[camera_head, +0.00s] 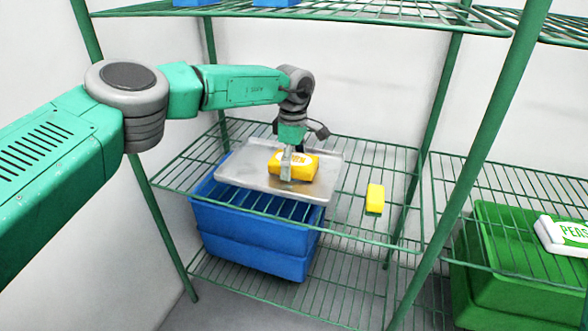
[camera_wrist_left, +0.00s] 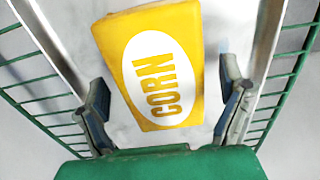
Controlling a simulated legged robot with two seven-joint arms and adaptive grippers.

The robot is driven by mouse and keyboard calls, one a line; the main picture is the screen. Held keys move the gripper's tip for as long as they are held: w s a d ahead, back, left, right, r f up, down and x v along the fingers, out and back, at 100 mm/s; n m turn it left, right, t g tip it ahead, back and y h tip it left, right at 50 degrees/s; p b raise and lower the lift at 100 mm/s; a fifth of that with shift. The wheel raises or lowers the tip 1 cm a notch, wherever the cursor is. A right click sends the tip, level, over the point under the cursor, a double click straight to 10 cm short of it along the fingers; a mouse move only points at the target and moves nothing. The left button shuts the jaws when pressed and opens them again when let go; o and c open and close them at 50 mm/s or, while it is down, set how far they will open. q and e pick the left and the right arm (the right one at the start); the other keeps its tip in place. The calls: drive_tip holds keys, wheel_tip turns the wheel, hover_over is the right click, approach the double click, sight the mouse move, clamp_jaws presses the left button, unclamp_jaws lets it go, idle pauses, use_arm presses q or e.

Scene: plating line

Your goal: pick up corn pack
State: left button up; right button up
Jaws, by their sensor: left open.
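A yellow corn pack (camera_head: 306,168) with a white oval label lies on a metal tray (camera_head: 238,178) on the middle wire shelf. In the left wrist view the corn pack (camera_wrist_left: 150,60) shows its "CORN" lettering, and its near end lies between the two fingers. My left gripper (camera_head: 289,172) points down at the pack from above. In the left wrist view its fingers (camera_wrist_left: 165,108) are spread, one on each side of the pack, with gaps visible. My right gripper does not show.
A second yellow pack (camera_head: 375,198) stands on the wire shelf (camera_head: 345,230) right of the tray. A blue crate (camera_head: 250,240) sits below. Green shelf posts (camera_head: 490,120) rise at the right.

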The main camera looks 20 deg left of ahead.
use_arm(q)
drive_tip(key=shift+a+r, duration=0.1)
drive_tip(key=c, duration=1.4)
drive_tip(key=shift+d+r, duration=0.15)
drive_tip(key=shift+d, duration=0.15)
drive_tip(key=shift+c, duration=1.2)
